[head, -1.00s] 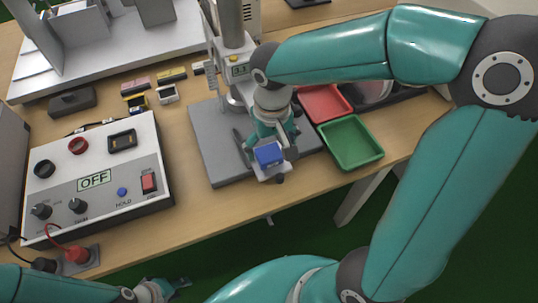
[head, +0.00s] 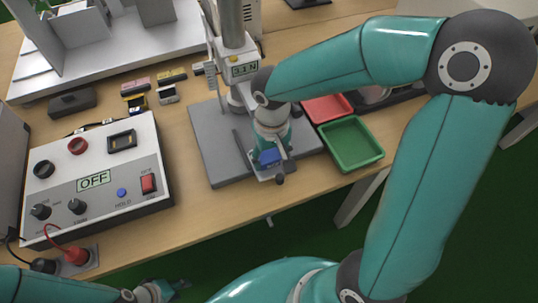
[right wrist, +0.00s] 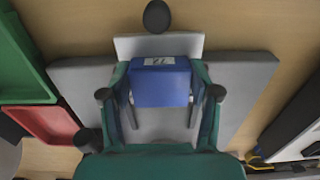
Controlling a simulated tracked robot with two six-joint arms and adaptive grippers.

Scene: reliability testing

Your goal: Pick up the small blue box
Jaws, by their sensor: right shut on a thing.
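The small blue box (head: 270,158) sits in the fixture at the front of the grey test stand base (head: 215,150). It has a white label on top in the right wrist view (right wrist: 160,85). My right gripper (head: 271,153) is over the stand with its fingers down at the box. In the right wrist view its fingers (right wrist: 162,95) lie along both sides of the box, shut on it. The box looks level, and I cannot tell whether it is lifted off its seat. My left gripper (head: 180,285) is low at the bottom edge, away from the table, its jaws unclear.
A green tray (head: 377,155) and a red tray (head: 340,100) stand right of the stand. A control box (head: 60,195) showing OFF is at left. The stand's column (head: 230,30) rises behind my right gripper. Several small parts lie near the back left.

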